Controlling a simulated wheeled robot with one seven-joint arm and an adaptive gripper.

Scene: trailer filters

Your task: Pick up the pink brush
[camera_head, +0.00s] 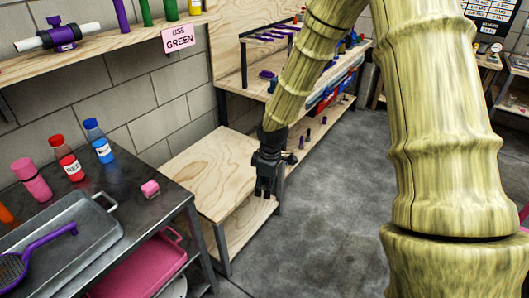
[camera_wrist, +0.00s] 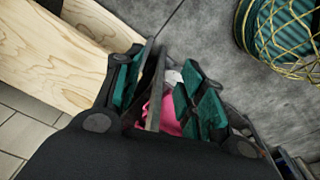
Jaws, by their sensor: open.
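My gripper (camera_head: 265,188) hangs pointing down near the front edge of the low wooden bench, right of the dark table. It is open, with two green-padded fingers in the wrist view (camera_wrist: 162,88). A pink thing (camera_wrist: 170,116) with a whitish part beside it shows between the fingers in the wrist view. It is partly hidden, and I cannot tell if it is the brush or whether it touches a finger.
The dark table (camera_head: 172,207) holds a metal tray (camera_head: 112,232), a purple strainer (camera_head: 40,247) and several bottles. A pink tray (camera_head: 150,268) sits beneath it. The wooden bench (camera_head: 205,165) is largely bare. A teal basket with yellow netting (camera_wrist: 285,35) stands on the floor.

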